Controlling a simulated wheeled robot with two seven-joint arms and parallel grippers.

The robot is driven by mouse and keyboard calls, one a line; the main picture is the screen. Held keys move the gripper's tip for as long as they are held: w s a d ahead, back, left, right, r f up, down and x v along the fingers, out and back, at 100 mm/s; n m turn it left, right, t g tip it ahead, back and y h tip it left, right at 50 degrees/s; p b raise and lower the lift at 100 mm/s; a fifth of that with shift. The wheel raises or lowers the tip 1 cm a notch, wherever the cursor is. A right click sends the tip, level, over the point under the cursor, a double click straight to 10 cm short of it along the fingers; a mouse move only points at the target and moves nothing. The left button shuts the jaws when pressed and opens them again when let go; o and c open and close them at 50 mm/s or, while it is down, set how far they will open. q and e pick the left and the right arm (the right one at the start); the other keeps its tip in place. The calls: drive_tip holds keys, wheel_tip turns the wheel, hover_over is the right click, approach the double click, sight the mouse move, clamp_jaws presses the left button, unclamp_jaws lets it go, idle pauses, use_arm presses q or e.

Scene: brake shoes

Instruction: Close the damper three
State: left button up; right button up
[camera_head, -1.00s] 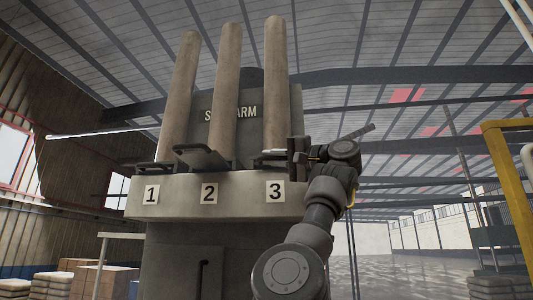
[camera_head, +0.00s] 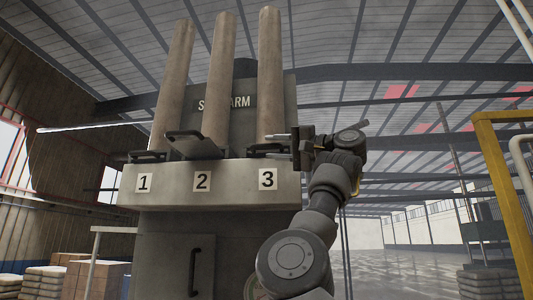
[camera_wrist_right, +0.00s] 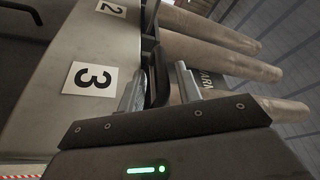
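Damper three is the dark handle (camera_head: 265,149) at the foot of the right-hand pipe, above the label 3 (camera_head: 268,180). It looks low and nearly level, like damper one. My right gripper (camera_head: 286,146) reaches it from the right, one finger above the handle's level. In the right wrist view the fingers of my right gripper (camera_wrist_right: 160,85) stand apart, with the dark handle (camera_wrist_right: 157,82) between them. The handle is close to the left finger, with a gap to the right one. My left gripper is not in view.
Damper two (camera_head: 193,143) is tilted up beside damper three; damper one (camera_head: 148,155) lies low. Three tall pipes rise from the grey machine (camera_head: 215,190). A yellow frame (camera_head: 505,180) stands at the right. Stacked goods (camera_head: 92,278) stand lower left. Open floor lies behind right.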

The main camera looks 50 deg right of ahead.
drive_tip(key=b+v, duration=0.3)
drive_tip(key=v, duration=0.5)
drive_tip(key=shift+d, duration=0.15)
